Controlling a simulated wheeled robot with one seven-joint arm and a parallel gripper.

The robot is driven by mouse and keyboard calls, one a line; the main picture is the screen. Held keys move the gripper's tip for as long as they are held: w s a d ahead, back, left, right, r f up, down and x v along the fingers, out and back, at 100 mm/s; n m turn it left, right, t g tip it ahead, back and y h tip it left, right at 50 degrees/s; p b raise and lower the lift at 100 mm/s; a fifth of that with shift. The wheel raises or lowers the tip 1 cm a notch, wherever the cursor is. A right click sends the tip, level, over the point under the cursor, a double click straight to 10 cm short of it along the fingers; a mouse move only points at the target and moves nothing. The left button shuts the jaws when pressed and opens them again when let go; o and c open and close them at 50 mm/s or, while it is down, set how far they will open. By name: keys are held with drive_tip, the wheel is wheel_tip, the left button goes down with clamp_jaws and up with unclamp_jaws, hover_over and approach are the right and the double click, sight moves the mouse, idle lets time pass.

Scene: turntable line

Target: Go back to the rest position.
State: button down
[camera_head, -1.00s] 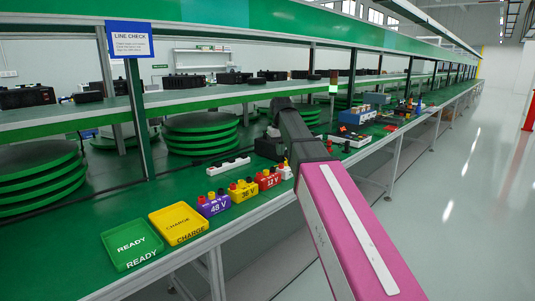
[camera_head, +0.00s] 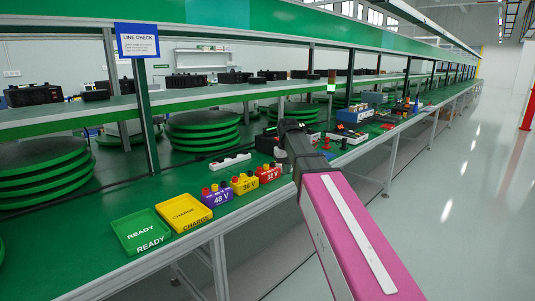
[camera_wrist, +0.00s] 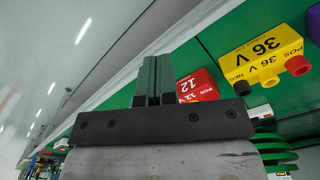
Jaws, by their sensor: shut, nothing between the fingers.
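My gripper (camera_wrist: 154,80) is shut and empty in the wrist view, its two dark fingers side by side. It is over the bench's front edge, with the red 12 V block (camera_wrist: 197,86) just to the right of the fingers and partly hidden by them. The yellow 36 V block (camera_wrist: 264,55) is farther right. In the head view my pink arm reaches from the bottom right to the bench, and its dark end covers part of the area right of the 12 V block (camera_head: 268,175).
The green bench holds a READY tray (camera_head: 141,232), a yellow CHARGE tray (camera_head: 184,212), a purple 48 V block (camera_head: 220,197) and a white strip (camera_head: 230,162). A shelf (camera_head: 190,98) with black cases runs above. The floor (camera_head: 450,220) at right is clear.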

drive_tip(key=s+d+f+m, duration=0.1)
drive_tip(key=s+d+f, duration=0.2)
drive_tip(key=s+f, duration=0.3)
drive_tip(key=s+d+f, duration=0.4)
drive_tip(key=s+f, duration=0.3)
drive_tip(key=f, duration=0.7)
drive_tip(key=s+d+f+m, duration=0.1)
drive_tip(key=s+d+f, duration=0.3)
drive_tip(key=f, duration=0.6)
drive_tip(key=shift+s+d+f+m, duration=0.2)
drive_tip(key=shift+s+f+m, duration=0.15)
drive_tip(key=shift+s, duration=0.85)
drive_tip(key=shift+w, duration=0.1)
